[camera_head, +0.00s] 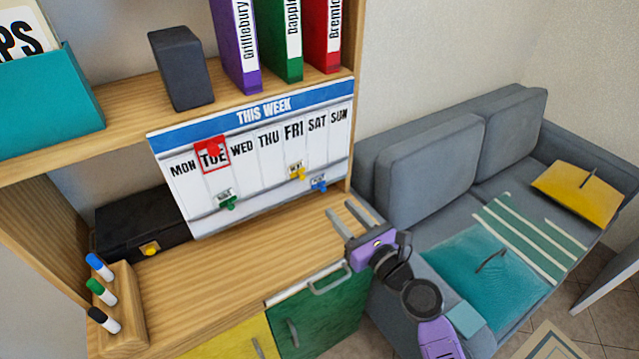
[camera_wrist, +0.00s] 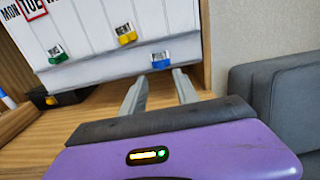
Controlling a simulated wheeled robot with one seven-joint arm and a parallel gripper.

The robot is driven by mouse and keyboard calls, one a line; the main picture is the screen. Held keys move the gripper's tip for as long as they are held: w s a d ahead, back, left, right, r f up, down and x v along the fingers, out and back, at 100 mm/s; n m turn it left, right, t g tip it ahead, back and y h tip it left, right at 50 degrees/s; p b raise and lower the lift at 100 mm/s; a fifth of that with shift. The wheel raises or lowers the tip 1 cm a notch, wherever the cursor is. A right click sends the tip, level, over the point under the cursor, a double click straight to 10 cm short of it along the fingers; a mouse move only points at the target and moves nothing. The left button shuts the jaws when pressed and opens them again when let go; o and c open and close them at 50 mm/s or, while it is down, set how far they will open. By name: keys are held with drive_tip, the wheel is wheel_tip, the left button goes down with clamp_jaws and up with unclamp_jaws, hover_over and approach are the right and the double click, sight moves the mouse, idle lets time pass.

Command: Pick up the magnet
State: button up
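A white weekly board (camera_head: 258,190) with a blue "THIS WEEK" header leans on the shelf. Several small magnets with labels are on it. A green magnet (camera_head: 228,203) is under the left columns, a yellow magnet (camera_head: 297,174) under FRI, and a blue magnet (camera_head: 319,185) at the lower right. The wrist view also shows the green (camera_wrist: 57,57), yellow (camera_wrist: 127,38) and blue (camera_wrist: 161,62) ones. My gripper (camera_head: 343,209) is open and empty, right of and below the blue magnet. In the wrist view its fingertips (camera_wrist: 158,78) straddle the space just below the blue magnet.
A red frame (camera_head: 214,155) marks TUE. A black case (camera_head: 145,225) and a wooden marker holder (camera_head: 126,318) stand left on the shelf. Binders (camera_head: 285,40) and a dark box (camera_head: 181,68) are above. A grey sofa (camera_head: 430,165) is right. The wooden surface before the board is clear.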

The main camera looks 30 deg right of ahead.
sight(324, 191)
drive_tip(key=shift+w+d+f, duration=0.1)
drive_tip(key=shift+w, duration=3.8)
drive_tip(key=shift+c, duration=0.4)
clamp_jaws()
